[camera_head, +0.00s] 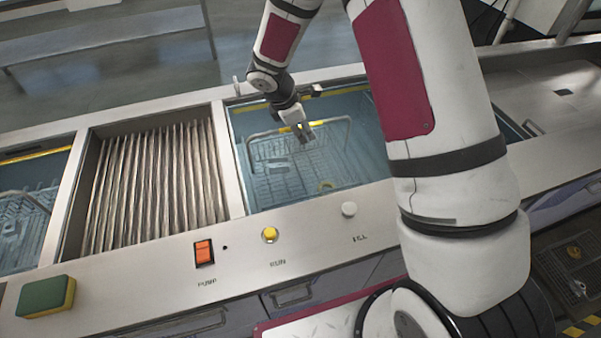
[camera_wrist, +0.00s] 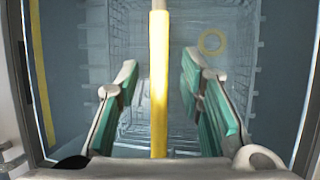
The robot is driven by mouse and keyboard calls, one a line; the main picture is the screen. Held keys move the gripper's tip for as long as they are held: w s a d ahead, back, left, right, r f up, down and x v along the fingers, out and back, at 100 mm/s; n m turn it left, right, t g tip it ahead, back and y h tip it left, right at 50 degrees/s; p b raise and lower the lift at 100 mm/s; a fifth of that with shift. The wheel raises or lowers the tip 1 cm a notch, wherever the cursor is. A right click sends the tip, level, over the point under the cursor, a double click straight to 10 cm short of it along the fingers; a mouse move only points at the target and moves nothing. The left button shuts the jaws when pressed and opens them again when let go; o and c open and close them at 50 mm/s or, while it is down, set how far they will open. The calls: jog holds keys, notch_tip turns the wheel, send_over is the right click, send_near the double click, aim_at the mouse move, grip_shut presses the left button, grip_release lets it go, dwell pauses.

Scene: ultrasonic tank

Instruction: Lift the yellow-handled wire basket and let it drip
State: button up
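The wire basket (camera_head: 275,178) sits in the water of the middle tank; its mesh also shows below in the wrist view (camera_wrist: 138,75). Its yellow handle (camera_wrist: 159,85) runs upright through the wrist view, between the two fingers of my gripper (camera_wrist: 160,95). The fingers, with green pads, are apart, with a gap on each side of the handle. In the head view my gripper (camera_head: 303,132) is over the tank at the basket's handle, and it hides most of the yellow part.
A slatted compartment (camera_head: 155,175) lies left of the tank, and another tank with a rack (camera_head: 25,215) is at far left. The front panel has an orange switch (camera_head: 204,252), a yellow button (camera_head: 270,235) and a white knob (camera_head: 349,209). A sponge (camera_head: 47,297) lies at front left. A yellow ring (camera_wrist: 212,41) shows in the tank.

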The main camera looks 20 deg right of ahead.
grip_shut()
jog(key=shift+r, duration=0.1)
notch_tip(320, 180, up, 22)
jog(key=p, duration=0.2)
dwell(1.0)
